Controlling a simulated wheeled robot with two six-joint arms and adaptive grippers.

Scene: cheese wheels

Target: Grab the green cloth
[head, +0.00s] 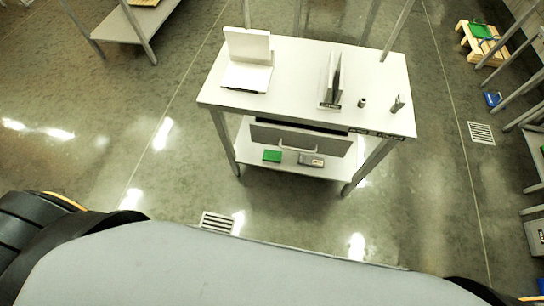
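A small green folded-looking item (272,156), which may be the green cloth, lies on the lower shelf of the white table ahead. Neither of my grippers shows.
The white table (300,73) bears a white stand, an upright rack, and small items. A grey item (311,160) lies beside the green one. A blue item (493,99) is on the floor at right. Open floor (160,120) lies left of the table.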

